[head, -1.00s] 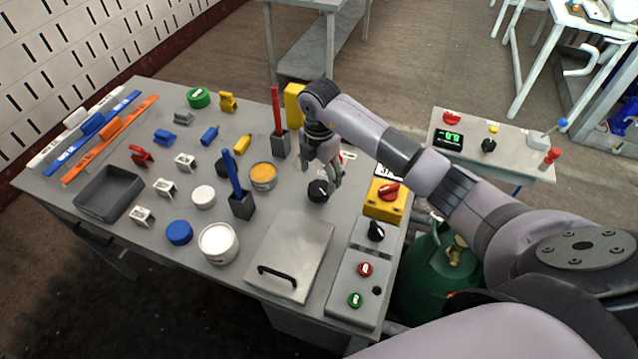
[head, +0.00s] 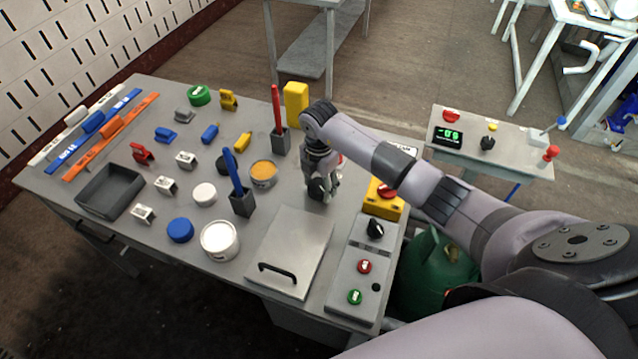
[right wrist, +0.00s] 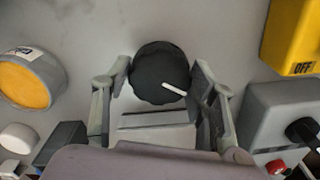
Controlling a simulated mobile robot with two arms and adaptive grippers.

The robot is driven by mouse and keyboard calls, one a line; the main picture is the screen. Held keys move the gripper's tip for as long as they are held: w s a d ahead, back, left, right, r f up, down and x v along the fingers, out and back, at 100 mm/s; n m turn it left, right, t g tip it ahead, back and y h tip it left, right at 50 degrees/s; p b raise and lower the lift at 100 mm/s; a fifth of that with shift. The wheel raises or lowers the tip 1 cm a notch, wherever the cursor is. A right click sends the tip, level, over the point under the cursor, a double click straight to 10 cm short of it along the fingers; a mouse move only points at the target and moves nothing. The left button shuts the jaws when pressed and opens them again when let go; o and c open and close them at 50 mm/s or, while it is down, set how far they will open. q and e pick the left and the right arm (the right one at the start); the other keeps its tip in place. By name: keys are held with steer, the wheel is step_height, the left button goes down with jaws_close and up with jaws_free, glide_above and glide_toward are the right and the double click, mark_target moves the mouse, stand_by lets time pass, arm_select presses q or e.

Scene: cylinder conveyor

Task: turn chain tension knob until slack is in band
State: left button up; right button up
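The black round knob with a white pointer line (right wrist: 160,74) lies between the fingers of my right gripper (right wrist: 160,82) in the right wrist view. The fingers stand on either side of it with a narrow gap at each side, so the gripper looks open around it. In the head view the right gripper (head: 322,188) is low over the table and partly hides the knob (head: 316,189). The pointer aims right and slightly down in the wrist view. My left gripper is not in view.
A yellow block with a red knob (head: 384,208) and a grey control box (head: 358,265) stand to the right. A steel plate with a handle (head: 290,250) lies in front. A red marker in a holder (head: 279,135) stands behind. A side table carries a green display (head: 449,135).

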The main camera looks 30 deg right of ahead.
steer(key=c, duration=0.7)
steer(key=shift+o, duration=0.2)
steer(key=shift+n, duration=0.4)
